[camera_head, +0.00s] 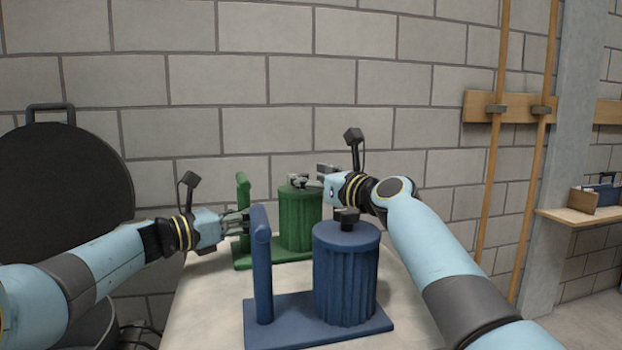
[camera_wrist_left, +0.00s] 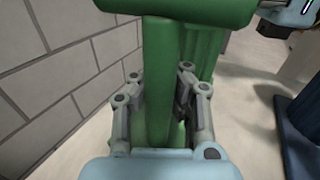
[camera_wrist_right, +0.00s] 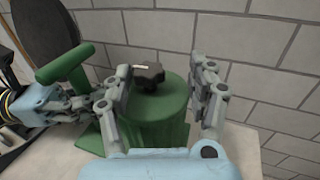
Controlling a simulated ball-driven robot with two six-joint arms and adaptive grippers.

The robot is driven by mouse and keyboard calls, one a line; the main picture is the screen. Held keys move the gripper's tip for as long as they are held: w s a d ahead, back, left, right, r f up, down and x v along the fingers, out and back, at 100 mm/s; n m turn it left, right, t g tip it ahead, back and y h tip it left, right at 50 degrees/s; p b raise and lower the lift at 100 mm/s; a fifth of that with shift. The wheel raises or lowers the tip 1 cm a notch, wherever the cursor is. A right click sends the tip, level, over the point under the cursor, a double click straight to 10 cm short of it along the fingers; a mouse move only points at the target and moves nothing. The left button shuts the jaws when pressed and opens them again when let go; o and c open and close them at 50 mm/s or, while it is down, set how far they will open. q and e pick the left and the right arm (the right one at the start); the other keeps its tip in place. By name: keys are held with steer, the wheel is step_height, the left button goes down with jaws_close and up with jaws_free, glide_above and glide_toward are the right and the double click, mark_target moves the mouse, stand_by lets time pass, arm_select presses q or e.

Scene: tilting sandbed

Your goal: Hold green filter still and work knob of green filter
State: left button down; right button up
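The green filter (camera_head: 300,222) stands behind the blue one, a ribbed drum beside an upright handle post (camera_head: 243,192) on one base. My left gripper (camera_head: 240,222) has its fingers on both sides of the green post, and in the left wrist view (camera_wrist_left: 160,95) the pads appear to press against it. A dark lobed knob (camera_wrist_right: 147,75) sits on top of the green drum (camera_wrist_right: 160,105). My right gripper (camera_wrist_right: 160,88) is open above the drum, with the knob between and slightly beyond its fingers, nearer the left finger. In the head view the right gripper (camera_head: 325,175) hangs at the drum's top right.
A blue filter (camera_head: 345,275) with its own post (camera_head: 262,265) and knob (camera_head: 346,217) stands in front, between my arms. Both stand on a pale table (camera_head: 205,300) against a block wall. A large dark round lid (camera_head: 60,190) stands at left.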

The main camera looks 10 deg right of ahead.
steer(key=shift+d, duration=0.25)
steer(key=c, duration=1.1)
steer(key=shift+y, duration=0.3)
steer(key=n+g+y, duration=0.3)
steer(key=shift+w+d+y, duration=0.15)
steer(key=shift+w+y, duration=0.05)
steer(key=shift+y, duration=0.1)
steer(key=shift+w+f+n+g+y, duration=0.1)
steer(key=shift+w+n+g+y, duration=0.05)
steer(key=shift+n+g+y, duration=1.85)
steer(key=shift+n+g, duration=0.3)
steer(key=shift+g, duration=0.4)
steer(key=shift+d, duration=0.1)
steer(key=o, duration=1)
steer(key=shift+o, duration=0.5)
steer(key=shift+a, duration=0.2)
